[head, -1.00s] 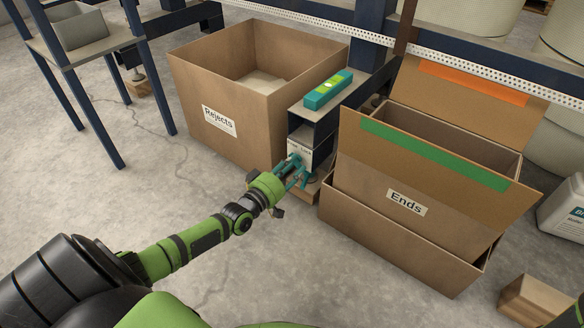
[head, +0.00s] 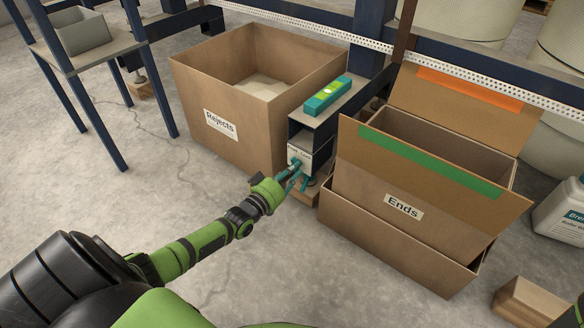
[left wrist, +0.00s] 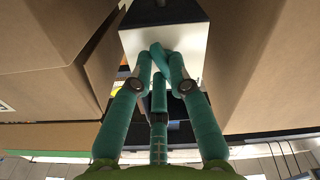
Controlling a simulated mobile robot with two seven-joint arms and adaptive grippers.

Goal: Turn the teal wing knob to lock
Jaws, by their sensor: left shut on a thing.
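The teal wing knob (head: 295,162) is on the front of a pale lock box (head: 302,152) under a small dark shelf. In the left wrist view the knob (left wrist: 158,54) stands against the pale face, slanted, between the teal fingers. My left gripper (head: 293,178) reaches it from the front left and is shut on it. The fingers also show in the left wrist view (left wrist: 161,66), closed around the knob. They hide part of the knob and of the box face. My right gripper is not in view.
The Rejects carton (head: 190,98) stands close on the left of the lock box, and the Ends carton (head: 360,215) close on the right. A teal box (head: 327,96) lies on the shelf above. The floor in front is clear.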

